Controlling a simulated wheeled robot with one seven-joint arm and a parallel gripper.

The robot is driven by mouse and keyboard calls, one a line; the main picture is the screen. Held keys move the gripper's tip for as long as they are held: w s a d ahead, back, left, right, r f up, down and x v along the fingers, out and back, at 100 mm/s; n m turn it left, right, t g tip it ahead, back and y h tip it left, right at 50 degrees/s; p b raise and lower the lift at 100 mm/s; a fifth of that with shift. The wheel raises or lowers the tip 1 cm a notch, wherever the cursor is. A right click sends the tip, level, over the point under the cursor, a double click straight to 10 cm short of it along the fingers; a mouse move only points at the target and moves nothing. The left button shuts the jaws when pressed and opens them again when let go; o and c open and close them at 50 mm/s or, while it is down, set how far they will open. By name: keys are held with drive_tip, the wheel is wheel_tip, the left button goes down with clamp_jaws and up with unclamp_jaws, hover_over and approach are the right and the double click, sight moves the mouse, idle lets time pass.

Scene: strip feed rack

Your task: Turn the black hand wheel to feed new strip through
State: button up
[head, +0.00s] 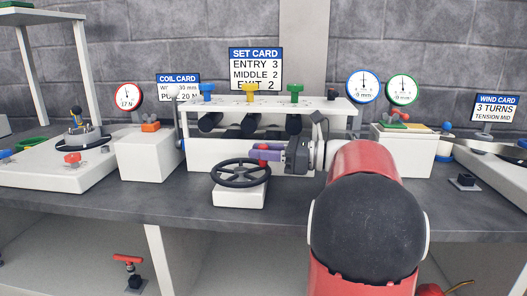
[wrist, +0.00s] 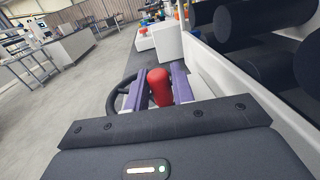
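The black hand wheel (head: 240,184) lies flat on a white block (head: 240,196) at the front of the strip rack. Its red handle knob (head: 262,146) stands up at the wheel's back right rim. My gripper (head: 262,153) reaches in from the right, with its purple fingers on either side of the knob. In the wrist view the red knob (wrist: 160,86) sits between the two fingers, which appear to press on it from both sides. Part of the wheel rim (wrist: 118,98) shows left of the fingers; the rest is hidden behind my gripper.
The white rack (head: 205,155) with black rollers stands close behind the wheel. Blue, yellow and green knobs top it. The set card (head: 255,68) reads entry 3, middle 2, exit 2; the wind card (head: 495,107) reads 3 turns, tension mid. A white box (head: 145,160) stands left.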

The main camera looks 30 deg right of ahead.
drive_tip(key=shift+o, duration=1.2)
drive_tip(key=v, duration=0.7)
drive_tip(key=shift+s+d, duration=0.25)
drive_tip(key=shift+s, duration=0.05)
